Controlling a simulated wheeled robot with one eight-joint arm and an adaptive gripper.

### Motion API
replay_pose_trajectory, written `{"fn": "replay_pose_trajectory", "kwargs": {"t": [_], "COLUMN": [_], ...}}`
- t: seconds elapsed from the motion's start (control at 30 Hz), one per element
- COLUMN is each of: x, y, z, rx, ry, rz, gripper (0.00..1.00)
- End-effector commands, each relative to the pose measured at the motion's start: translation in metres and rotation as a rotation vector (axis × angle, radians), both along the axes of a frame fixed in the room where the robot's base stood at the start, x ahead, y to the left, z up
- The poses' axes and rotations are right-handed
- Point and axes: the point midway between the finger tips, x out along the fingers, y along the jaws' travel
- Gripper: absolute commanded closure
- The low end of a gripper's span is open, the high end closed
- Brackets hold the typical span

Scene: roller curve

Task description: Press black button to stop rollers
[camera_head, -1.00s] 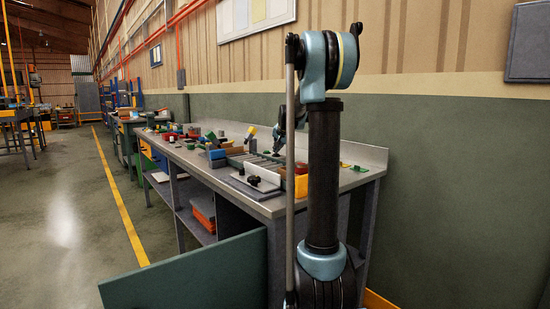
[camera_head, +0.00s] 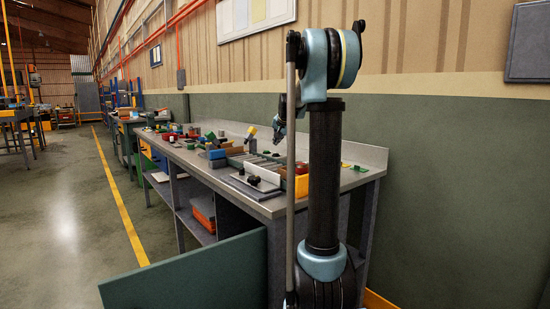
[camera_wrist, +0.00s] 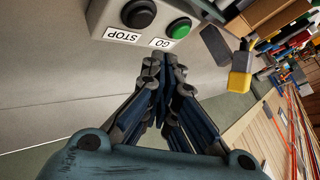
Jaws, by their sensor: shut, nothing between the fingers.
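The black button (camera_wrist: 138,13) sits on a grey control box (camera_wrist: 75,80) at the top of the wrist view, beside its STOP label (camera_wrist: 122,36). A green button (camera_wrist: 178,27) with a GO label (camera_wrist: 160,43) is just right of it. My gripper (camera_wrist: 165,64) is shut and empty. Its fingertips appear just below the GO label in the picture, nearer in view to the green button than to the black one. Neither button is covered by the fingers. In the head view my gripper (camera_head: 278,134) is small and partly hidden behind my arm, above the workbench.
The grey workbench (camera_head: 262,208) runs along the green wall and carries rollers, coloured boxes and a yellow bin (camera_head: 301,186). A yellow-tipped grey part (camera_wrist: 240,75) stands right of the fingers in the wrist view. The floor left of the bench is open.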

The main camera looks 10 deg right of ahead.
Motion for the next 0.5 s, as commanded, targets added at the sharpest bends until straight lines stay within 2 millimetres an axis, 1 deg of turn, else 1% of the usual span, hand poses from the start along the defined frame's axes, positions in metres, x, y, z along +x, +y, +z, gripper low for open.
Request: {"fn": "replay_pose_trajectory", "kwargs": {"t": [0.23,0.33,0.5], "x": [0.000,0.000,0.000], "y": [0.000,0.000,0.000], "z": [0.018,0.022,0.023], "rx": [0.000,0.000,0.000], "ry": [0.000,0.000,0.000], "rz": [0.000,0.000,0.000], "gripper": [1.00,1.00,1.00]}}
